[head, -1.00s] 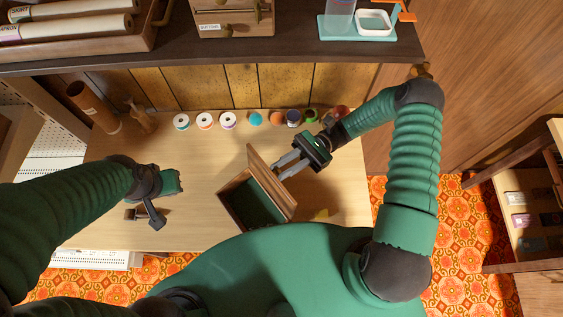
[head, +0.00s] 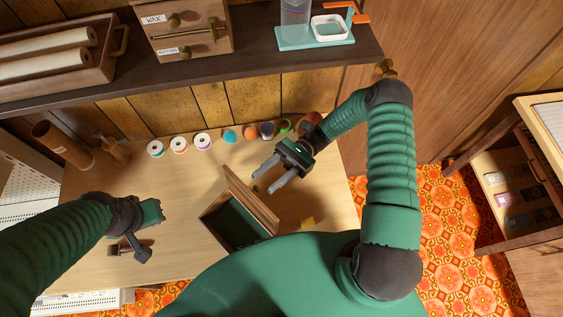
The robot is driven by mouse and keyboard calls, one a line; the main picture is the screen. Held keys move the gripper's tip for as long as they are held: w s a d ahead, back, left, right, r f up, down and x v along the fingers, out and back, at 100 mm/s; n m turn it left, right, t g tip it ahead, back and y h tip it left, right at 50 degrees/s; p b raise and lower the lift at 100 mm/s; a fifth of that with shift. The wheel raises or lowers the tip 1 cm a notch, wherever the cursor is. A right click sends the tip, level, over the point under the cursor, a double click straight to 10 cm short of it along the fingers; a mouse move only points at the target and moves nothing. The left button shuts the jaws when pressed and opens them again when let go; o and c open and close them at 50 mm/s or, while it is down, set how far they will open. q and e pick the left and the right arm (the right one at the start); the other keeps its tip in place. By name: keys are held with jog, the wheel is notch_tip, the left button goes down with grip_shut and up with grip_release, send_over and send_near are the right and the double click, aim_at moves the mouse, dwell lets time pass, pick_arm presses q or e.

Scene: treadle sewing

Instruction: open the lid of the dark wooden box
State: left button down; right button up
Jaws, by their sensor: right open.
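The dark wooden box (head: 213,211) sits on the light wooden table, its inside dark green. Its lid (head: 250,199) stands raised along the box's right side, and the interior shows. My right gripper (head: 265,178) is open and empty, above and to the right of the lid, with its fingers pointing down-left and apart from the lid as far as I can tell. My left gripper (head: 140,250) is over the left part of the table, away from the box; its fingers are not clear enough to judge.
Several thread spools and balls (head: 203,142) line the back of the table (head: 185,185). A brown cylinder (head: 62,146) stands at the back left. A dark shelf (head: 180,80) with drawers (head: 186,35) runs above. A small yellow piece (head: 308,223) lies right of the box.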

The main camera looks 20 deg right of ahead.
jog(key=b+v, duration=0.6)
jog(key=v, duration=0.8)
jog(key=shift+w+d+f, duration=0.2)
jog(key=shift+d, duration=0.1)
jog(key=shift+a, duration=0.1)
